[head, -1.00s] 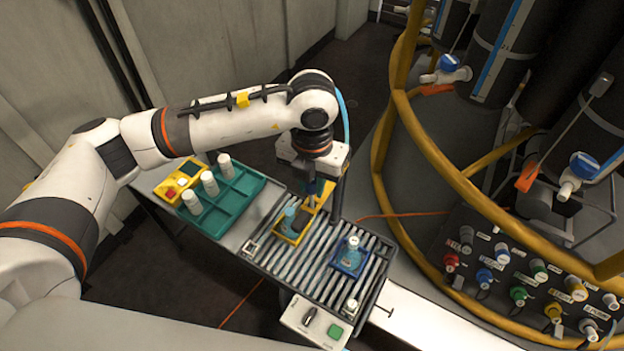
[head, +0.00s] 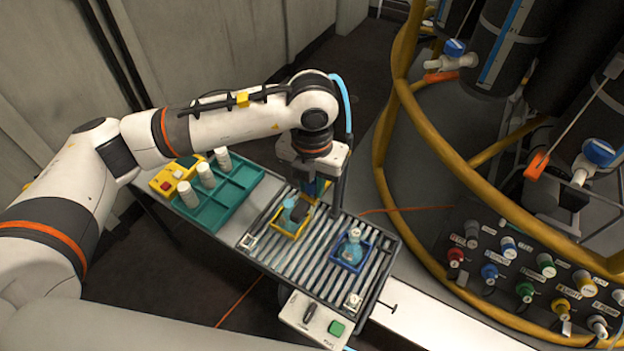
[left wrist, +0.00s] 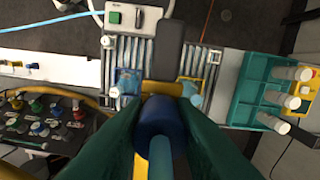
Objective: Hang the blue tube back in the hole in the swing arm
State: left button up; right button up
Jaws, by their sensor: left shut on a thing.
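My left gripper (head: 316,182) is shut on the blue tube, above the far side of the roller table. In the left wrist view the blue tube (left wrist: 161,118) shows a dark blue collar and a lighter blue length between my dark green fingers. A light blue hose (head: 347,105) curves behind my wrist in the head view. A dark grey bar with a yellow end, probably the swing arm (left wrist: 169,48), lies just beyond the collar. The hole is hidden, and I cannot tell whether the tube touches the arm. My right gripper is not in view.
The roller table (head: 300,262) carries a yellow tray (head: 276,222) and a blue tray (head: 338,263), each with a flask. A teal rack (head: 222,207) with white bottles stands left. A dark post (head: 337,195) stands beside my gripper. A yellow railing (head: 440,140) bounds the right.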

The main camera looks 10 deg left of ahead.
pick_arm(q)
jog(key=shift+f, duration=0.15)
jog(key=shift+f, duration=0.1)
jog(key=o, duration=1.6)
jog(key=shift+r+p, duration=1.2)
jog(key=shift+r, duration=1.9)
